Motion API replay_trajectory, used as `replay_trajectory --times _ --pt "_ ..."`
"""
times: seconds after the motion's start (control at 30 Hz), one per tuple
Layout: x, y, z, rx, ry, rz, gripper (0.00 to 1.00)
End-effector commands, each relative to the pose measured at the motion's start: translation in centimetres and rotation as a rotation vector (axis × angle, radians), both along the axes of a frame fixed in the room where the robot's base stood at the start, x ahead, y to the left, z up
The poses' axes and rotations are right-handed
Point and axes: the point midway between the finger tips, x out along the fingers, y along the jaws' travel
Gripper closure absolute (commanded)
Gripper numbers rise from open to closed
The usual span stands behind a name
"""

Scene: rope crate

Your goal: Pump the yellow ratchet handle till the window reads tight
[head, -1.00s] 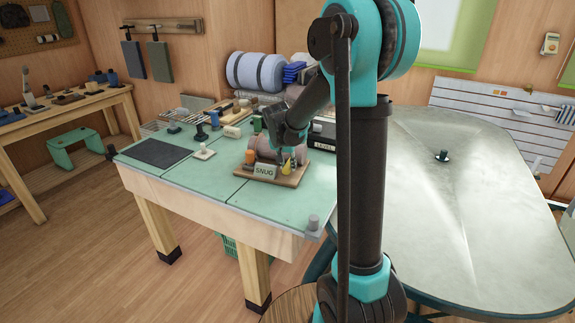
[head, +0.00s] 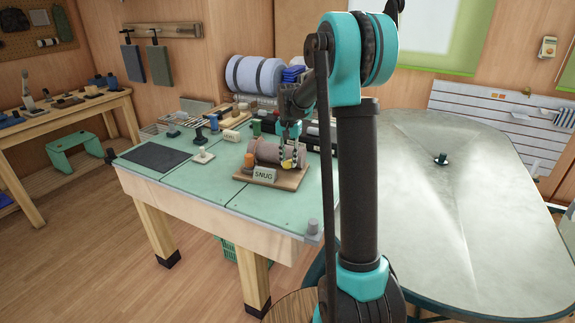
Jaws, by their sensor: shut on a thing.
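The ratchet stands on a wooden base board (head: 268,178) on the green-topped bench. Its window (head: 264,174) at the front reads SNUG. A brownish roll (head: 275,152) lies behind the window, with an orange cylinder (head: 249,161) at its left. The yellow handle (head: 287,163) shows at the right of the roll, partly hidden by my fingers. My gripper (head: 290,158) points down from above and is shut on the yellow handle.
Small blocks, a dark mat (head: 154,153) and a white-based knob (head: 204,157) lie left of the ratchet. Blue-grey rolls (head: 255,74) stand behind. A pale table (head: 420,215) is at the right.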

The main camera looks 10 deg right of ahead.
Motion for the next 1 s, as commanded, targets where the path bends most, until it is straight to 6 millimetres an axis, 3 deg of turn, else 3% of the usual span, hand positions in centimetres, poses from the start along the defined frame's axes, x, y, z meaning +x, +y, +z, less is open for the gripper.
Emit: replay_trajectory --times 0.5,1.0 --pt "2.7 -1.5 1.3 0.184 0.335 -0.001 1.0" --pt "3.3 -1.8 1.5 0.231 0.42 -0.001 1.0"
